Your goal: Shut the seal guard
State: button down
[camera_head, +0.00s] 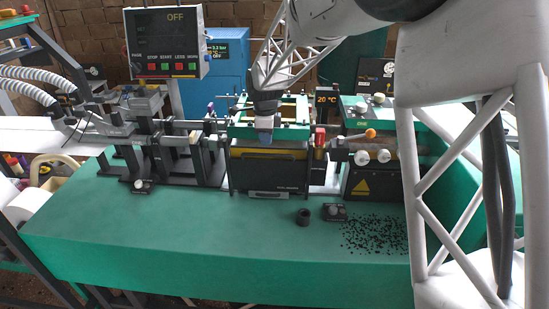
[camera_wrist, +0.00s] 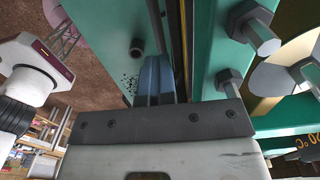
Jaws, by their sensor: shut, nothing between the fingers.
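The sealing unit stands mid-bench in the head view, with a green top frame (camera_head: 238,131) and a dark, yellow-edged front panel (camera_head: 285,170). I take this panel to be the seal guard; whether it is fully shut I cannot tell. My gripper (camera_head: 265,136) points down at the front edge of the green frame, just above the panel. Its blue fingers are together and empty, and hide part of the frame. In the wrist view my gripper (camera_wrist: 158,80) is beside a green bar (camera_wrist: 207,45) with bolts. Whether it touches the bar I cannot tell.
A block with an orange-knobbed lever (camera_head: 370,133) stands to the right, a dark clamp assembly (camera_head: 150,160) to the left. A control box reading OFF (camera_head: 166,45) is behind.

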jog(key=shift+r, duration=0.85)
dwell(0.5)
jog(key=c, duration=1.3)
grip_release()
jog(key=shift+r, duration=3.5)
